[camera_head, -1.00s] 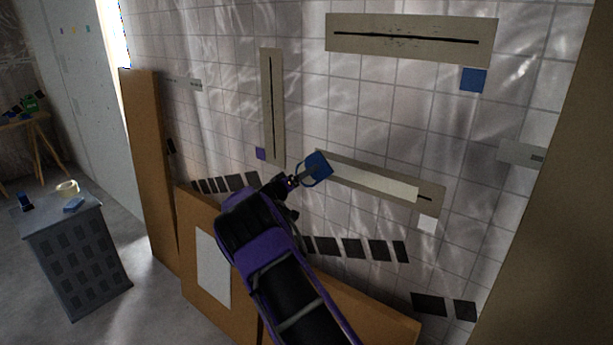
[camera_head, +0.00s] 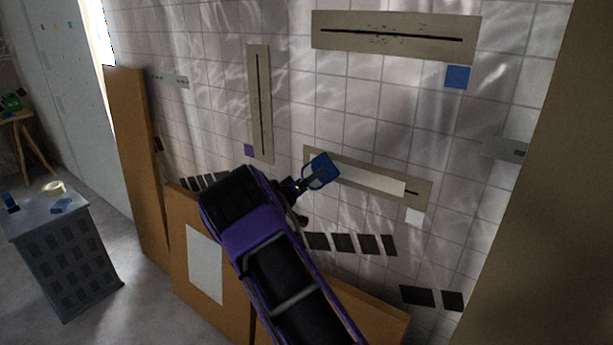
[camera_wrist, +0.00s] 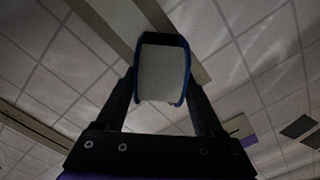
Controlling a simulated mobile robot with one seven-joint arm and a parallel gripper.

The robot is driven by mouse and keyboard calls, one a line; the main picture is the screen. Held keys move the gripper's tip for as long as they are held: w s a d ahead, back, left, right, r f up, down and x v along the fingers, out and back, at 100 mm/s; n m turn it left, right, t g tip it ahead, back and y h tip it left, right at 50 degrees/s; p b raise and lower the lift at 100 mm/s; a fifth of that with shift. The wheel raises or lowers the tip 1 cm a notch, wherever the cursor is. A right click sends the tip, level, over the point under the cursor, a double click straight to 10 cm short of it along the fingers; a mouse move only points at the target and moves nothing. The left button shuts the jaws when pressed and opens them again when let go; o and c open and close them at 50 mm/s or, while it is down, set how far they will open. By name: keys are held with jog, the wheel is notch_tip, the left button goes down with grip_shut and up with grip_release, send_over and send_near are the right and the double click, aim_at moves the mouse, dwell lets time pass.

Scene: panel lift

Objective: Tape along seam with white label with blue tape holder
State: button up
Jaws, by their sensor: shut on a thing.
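The beige panel (camera_head: 421,201) beside the white label (camera_head: 415,216) runs slanting across the lower wall. A white tape strip (camera_head: 375,180) lies along its seam; a short dark bit of seam shows past the strip's right end. My gripper (camera_head: 303,187) is shut on the blue tape holder (camera_head: 321,171), near the panel's left part. The holder also fills the middle of the wrist view (camera_wrist: 163,70), between my gripper's fingers (camera_wrist: 163,105), with a pale face inside a blue rim. The holder partly hides the panel's left part; I cannot tell if it touches the wall.
Uncovered seams show on the upper panel (camera_head: 390,30) with a blue label (camera_head: 457,77) and the upright panel (camera_head: 265,100) with a purple label (camera_head: 249,150). Brown boards (camera_head: 138,150) lean on the wall. A grey stand (camera_head: 65,250) holds a tape roll (camera_head: 54,187).

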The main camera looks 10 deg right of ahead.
jog(key=s+d+b, duration=0.3)
jog(key=s+d, duration=1.6)
jog(key=s, duration=0.2)
jog(key=shift+s+d, duration=0.25)
jog(key=shift+s, duration=0.15)
dwell(2.3)
jog(key=shift+r, duration=0.1)
jog(key=shift+v, duration=3)
jog(key=shift+p+v, duration=0.4)
jog(key=shift+v, duration=1.05)
jog(key=shift+a, duration=0.1)
